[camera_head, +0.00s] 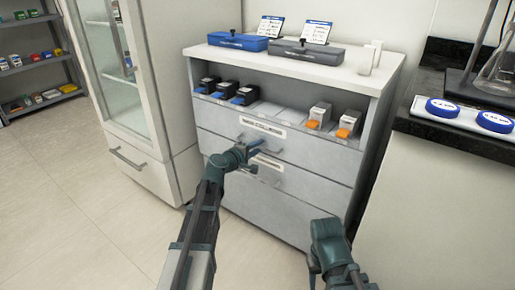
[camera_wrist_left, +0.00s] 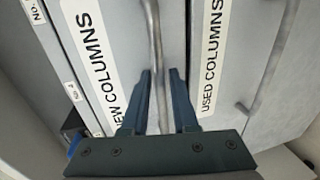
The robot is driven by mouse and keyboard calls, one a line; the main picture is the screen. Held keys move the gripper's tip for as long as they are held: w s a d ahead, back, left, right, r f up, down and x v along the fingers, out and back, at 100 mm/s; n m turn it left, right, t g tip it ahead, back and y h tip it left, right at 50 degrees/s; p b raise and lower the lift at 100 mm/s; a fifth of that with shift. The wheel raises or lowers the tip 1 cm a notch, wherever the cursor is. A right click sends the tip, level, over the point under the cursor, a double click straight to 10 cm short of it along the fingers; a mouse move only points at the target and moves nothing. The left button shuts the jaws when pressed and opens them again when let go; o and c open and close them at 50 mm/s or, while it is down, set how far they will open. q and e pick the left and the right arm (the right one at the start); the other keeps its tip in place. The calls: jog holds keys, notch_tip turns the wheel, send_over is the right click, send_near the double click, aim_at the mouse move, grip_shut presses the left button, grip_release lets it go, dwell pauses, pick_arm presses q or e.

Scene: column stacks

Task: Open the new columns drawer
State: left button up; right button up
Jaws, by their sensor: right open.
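The new columns drawer (camera_head: 310,152) is the upper drawer of the grey cabinet, and its front looks flush. Its "NEW COLUMNS" label (camera_wrist_left: 97,60) and bar handle (camera_wrist_left: 155,40) show in the left wrist view. My left gripper (camera_head: 255,146) is at this handle in the head view. In the left wrist view its two fingers (camera_wrist_left: 160,88) stand on either side of the bar, with a gap visible, so it looks open. My right gripper (camera_head: 318,272) is low in front of the cabinet, open and away from the handles; its fingertips are hardly visible.
The used columns drawer (camera_head: 270,210) lies below, with its own handle (camera_wrist_left: 270,65). Above the drawers, a shelf holds several column boxes (camera_head: 320,112). A glass-door cabinet (camera_head: 135,110) stands left and a dark counter (camera_head: 425,125) right. The floor (camera_head: 70,200) at left is clear.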

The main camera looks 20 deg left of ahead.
pick_arm(q)
jog(key=shift+c, duration=0.3)
grip_shut()
dwell(1.1)
